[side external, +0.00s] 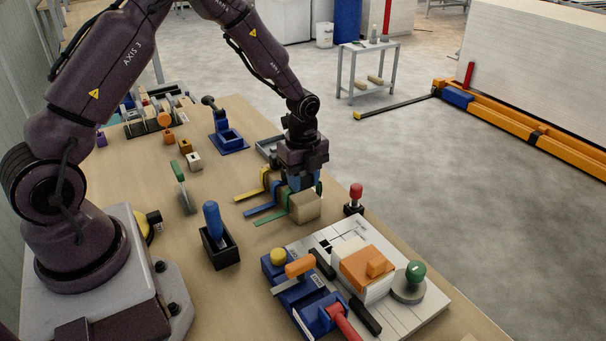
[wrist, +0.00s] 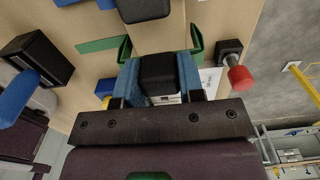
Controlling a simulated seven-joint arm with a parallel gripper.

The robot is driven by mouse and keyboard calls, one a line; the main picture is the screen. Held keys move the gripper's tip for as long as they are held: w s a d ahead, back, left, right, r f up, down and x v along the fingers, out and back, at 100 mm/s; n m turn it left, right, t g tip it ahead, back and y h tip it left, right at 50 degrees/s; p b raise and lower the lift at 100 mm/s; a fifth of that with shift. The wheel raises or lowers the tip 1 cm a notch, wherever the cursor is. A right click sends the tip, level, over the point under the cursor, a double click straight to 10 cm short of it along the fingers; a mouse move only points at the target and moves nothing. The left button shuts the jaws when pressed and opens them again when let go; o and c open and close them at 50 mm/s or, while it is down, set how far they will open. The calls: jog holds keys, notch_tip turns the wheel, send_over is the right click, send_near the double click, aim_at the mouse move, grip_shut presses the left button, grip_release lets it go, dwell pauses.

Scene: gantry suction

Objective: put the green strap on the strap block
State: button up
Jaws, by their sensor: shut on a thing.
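The green strap (side external: 268,214) lies with its flat tail on the bench and runs up to the tan strap block (side external: 308,208). In the wrist view the green strap (wrist: 98,45) shows on both sides of the block. My gripper (side external: 303,187) points down over the block, its blue fingers (wrist: 160,85) shut on the green strap at the block. I cannot tell how closely the strap lies against the block.
Yellow (side external: 250,195) and blue (side external: 252,209) straps lie beside the green one. A red-topped post (side external: 355,195) stands close to the right of the block. A fixture board (side external: 405,318) lies in front. A blue-handled tool in a black holder (side external: 216,245) stands to the left.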

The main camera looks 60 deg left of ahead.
jog(key=shift+f, duration=1)
jog(key=o, duration=1)
jog(key=shift+r, duration=0.1)
notch_tip(320, 180, up, 13)
